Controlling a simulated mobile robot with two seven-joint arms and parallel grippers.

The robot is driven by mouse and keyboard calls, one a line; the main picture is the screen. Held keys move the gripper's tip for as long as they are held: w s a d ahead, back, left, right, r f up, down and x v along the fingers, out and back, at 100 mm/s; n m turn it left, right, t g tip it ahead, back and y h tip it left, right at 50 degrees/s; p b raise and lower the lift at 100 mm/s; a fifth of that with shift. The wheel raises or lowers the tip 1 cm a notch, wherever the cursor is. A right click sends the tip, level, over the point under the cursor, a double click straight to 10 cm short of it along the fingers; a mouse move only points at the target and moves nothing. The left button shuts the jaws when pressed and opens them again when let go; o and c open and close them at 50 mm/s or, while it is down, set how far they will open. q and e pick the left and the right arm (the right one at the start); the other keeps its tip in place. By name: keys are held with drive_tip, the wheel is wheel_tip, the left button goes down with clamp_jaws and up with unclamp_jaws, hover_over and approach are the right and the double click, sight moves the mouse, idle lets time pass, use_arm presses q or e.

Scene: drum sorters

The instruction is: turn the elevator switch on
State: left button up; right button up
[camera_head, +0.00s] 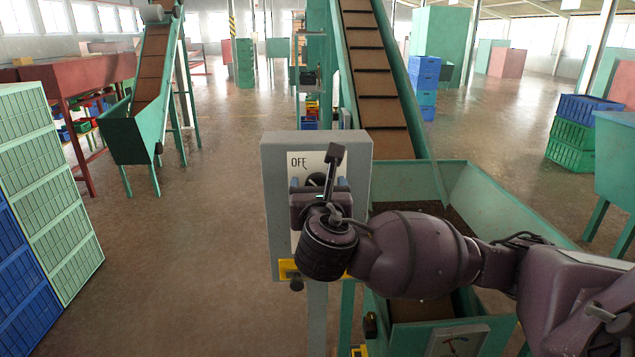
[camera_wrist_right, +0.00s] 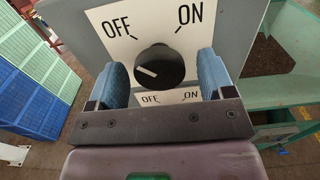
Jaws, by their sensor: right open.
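The elevator switch is a round black knob (camera_wrist_right: 159,68) on a white OFF/ON plate in the right wrist view. Its white mark points left and slightly up, to the OFF side. The plate is on the grey switch box (camera_head: 272,150) on a post, in the head view. My right gripper (camera_wrist_right: 168,78) is open, its blue-padded fingers on either side of the knob with a gap visible on each side. I cannot tell if they are level with it in depth. In the head view my right wrist hides most of the plate. My left gripper is not in view.
The teal hopper (camera_head: 510,205) and inclined conveyor (camera_head: 375,75) stand right behind the box. A stack of green and blue crates (camera_head: 50,190) is at the left. A yellow fixture (camera_head: 288,270) is low on the box. The floor (camera_head: 190,270) left of the box is clear.

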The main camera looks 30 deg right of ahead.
drive_tip(key=shift+w+d, duration=0.1)
idle(0.3)
drive_tip(key=c, duration=0.9)
drive_tip(key=shift+m, duration=9)
